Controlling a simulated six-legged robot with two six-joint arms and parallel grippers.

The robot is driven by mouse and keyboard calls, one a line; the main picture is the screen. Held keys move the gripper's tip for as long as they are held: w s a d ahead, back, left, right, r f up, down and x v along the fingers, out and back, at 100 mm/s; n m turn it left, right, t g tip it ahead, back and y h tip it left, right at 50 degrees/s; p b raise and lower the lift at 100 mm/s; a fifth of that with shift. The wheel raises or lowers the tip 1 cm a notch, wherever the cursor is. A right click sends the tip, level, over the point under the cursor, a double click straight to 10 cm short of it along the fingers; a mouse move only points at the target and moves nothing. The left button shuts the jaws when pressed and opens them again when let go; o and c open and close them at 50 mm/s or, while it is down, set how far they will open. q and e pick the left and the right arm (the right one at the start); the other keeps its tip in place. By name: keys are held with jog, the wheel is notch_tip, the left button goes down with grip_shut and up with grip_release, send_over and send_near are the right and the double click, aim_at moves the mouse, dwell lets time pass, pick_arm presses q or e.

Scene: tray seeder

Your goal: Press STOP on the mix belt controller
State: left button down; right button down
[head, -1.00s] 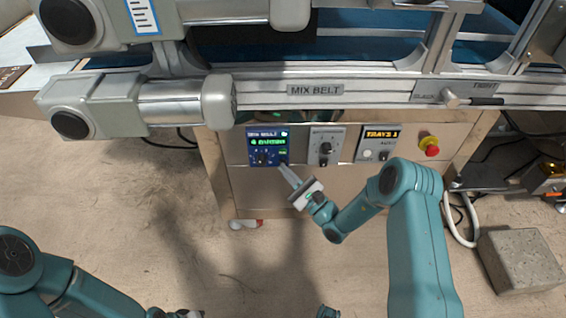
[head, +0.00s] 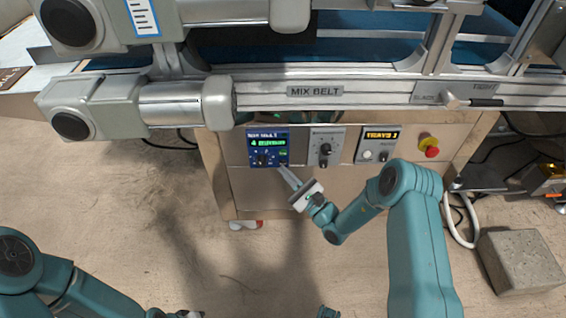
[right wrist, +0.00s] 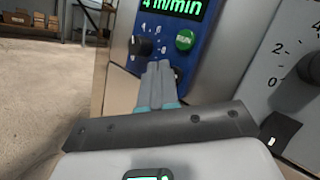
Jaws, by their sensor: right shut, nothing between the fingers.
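The mix belt controller (head: 254,158) is a blue panel with a lit green display on the cabinet front. In the right wrist view the panel (right wrist: 214,50) shows a display reading about 4 m/min, a black knob (right wrist: 140,45) and a green button (right wrist: 185,40). My right gripper (head: 283,168) is shut and empty, its tips at the panel's lower right edge in the head view. In the wrist view the right gripper's fingertips (right wrist: 160,68) cover the area below the knob and green button. Whether they touch the panel, I cannot tell. A STOP label is not readable. My left gripper (head: 188,314) is cut off at the bottom edge.
A dial panel (head: 325,147), a trays panel (head: 378,145) and a red emergency knob (head: 431,152) sit to the right on the cabinet. The belt frame (head: 380,97) overhangs above. A grey block (head: 520,260) lies on the floor at right. Floor at left is clear.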

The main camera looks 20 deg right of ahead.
jog(key=shift+s+a, duration=0.1)
jog(key=shift+s, duration=0.3)
jog(key=s+p, duration=0.1)
jog(key=s, duration=0.1)
jog(key=s+a+p, duration=0.1)
jog(key=s, duration=0.1)
jog(key=shift+s+a, duration=0.2)
jog(key=shift+s, duration=0.2)
dwell(0.6)
